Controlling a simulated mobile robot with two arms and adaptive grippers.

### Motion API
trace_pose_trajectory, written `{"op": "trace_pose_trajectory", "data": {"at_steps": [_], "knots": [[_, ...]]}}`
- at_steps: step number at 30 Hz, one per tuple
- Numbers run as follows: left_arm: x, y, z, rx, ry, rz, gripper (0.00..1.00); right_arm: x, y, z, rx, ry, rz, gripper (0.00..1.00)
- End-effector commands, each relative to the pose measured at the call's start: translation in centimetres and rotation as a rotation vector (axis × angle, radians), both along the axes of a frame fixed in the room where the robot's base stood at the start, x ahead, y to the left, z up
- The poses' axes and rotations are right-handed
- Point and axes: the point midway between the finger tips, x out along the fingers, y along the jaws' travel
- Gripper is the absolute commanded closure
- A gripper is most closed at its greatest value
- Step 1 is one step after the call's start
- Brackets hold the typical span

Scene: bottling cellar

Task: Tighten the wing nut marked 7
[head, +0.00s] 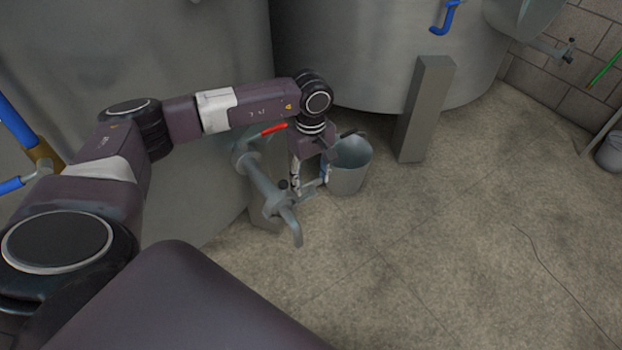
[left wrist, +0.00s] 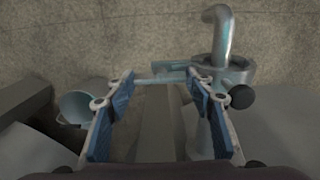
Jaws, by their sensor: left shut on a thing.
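My left gripper (head: 310,184) reaches down beside a grey metal outlet tap (head: 262,185) on the tank. In the left wrist view its blue-padded fingers (left wrist: 160,84) stand well apart, shut on a pale grey bar-like piece (left wrist: 162,78) that lies across between the fingertips and meets the tap. This piece appears to be the wing nut; I can read no number 7 on it. The tap's curved spout (left wrist: 218,35) and a dark round knob (left wrist: 241,96) show to its right. My right gripper is not in view.
A grey bucket (head: 348,172) stands on the floor just right of my gripper. A red handle (head: 273,129) is by the tap, below my forearm. A grey tank leg (head: 425,110) stands behind. The stone floor (head: 450,240) at the right is clear.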

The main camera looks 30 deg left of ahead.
Motion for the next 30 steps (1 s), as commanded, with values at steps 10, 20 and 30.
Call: {"op": "trace_pose_trajectory", "data": {"at_steps": [10,20,30], "knots": [[0.08,0.03,0.09,0.0,-0.002,-0.02,0.75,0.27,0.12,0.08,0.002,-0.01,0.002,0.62],[0.06,0.02,0.07,0.0,-0.002,-0.019,0.35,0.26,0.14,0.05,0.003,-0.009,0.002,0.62],[0.01,0.02,0.17,0.0,0.0,-0.018,0.33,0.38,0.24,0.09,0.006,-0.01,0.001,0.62]]}}
